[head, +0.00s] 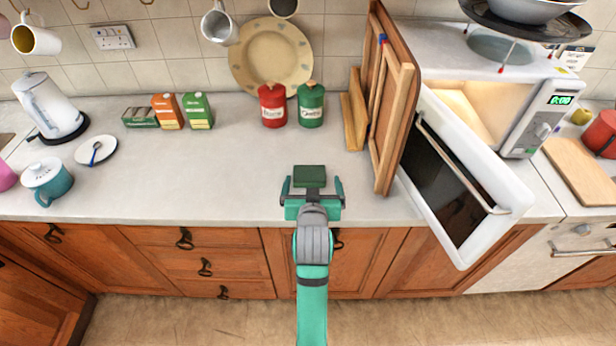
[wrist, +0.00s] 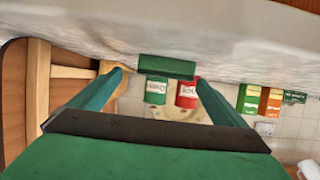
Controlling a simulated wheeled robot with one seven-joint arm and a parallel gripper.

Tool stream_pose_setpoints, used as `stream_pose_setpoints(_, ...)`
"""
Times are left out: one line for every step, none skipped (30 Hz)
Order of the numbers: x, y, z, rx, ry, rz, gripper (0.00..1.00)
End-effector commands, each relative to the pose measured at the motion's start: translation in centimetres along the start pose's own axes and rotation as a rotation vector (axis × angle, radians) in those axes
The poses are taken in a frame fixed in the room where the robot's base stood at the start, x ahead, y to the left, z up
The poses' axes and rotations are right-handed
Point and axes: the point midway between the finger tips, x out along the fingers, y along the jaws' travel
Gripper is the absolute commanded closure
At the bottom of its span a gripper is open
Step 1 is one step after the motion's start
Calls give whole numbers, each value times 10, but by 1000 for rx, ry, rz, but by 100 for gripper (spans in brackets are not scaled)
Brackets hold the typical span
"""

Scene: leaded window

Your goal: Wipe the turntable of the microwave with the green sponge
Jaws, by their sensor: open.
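The green sponge (head: 309,176) lies on the grey counter near its front edge. It also shows in the wrist view (wrist: 167,66), just beyond the fingertips. My gripper (head: 312,186) is open and empty in front of the sponge, with one finger toward each side of it; the fingers also show in the wrist view (wrist: 160,78). I cannot tell whether they touch it. The white microwave (head: 434,45) stands at the right with its interior lit. Its door (head: 462,180) hangs open toward the front. The turntable is not clearly visible inside.
Wooden boards (head: 387,110) lean upright between the sponge and the microwave. Red (head: 272,104) and green canisters (head: 311,104) stand behind the sponge. A rack with a pan (head: 528,25) stands over the microwave.

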Motion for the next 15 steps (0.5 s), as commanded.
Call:
stream_pose_setpoints(3,-2,0,-1,0,-2,4)
stream_pose_setpoints(5,-3,0,-2,0,-4,4)
stream_pose_setpoints(8,-6,-1,-3,0,-7,4)
stream_pose_setpoints(12,-8,-1,-5,0,-9,4)
stream_pose_setpoints(16,-10,-1,-6,0,-11,4)
stream_pose_setpoints(22,-12,-1,-7,0,-13,4)
stream_pose_setpoints(27,-13,-1,-8,-1,-15,4)
stream_pose_setpoints(31,-15,-2,-8,0,-16,4)
stream_pose_setpoints(36,-16,-2,-9,0,-17,4)
stream_pose_setpoints(40,-16,-2,-9,0,-18,4)
stream_pose_setpoints(43,-17,-2,-9,0,-18,4)
stream_pose_setpoints(47,-17,-1,-9,-1,-18,4)
stream_pose_setpoints(49,-17,-1,-9,-1,-19,4)
stream_pose_setpoints(51,-17,-2,-9,0,-18,4)
stream_pose_setpoints(52,-17,-2,-8,1,-18,4)
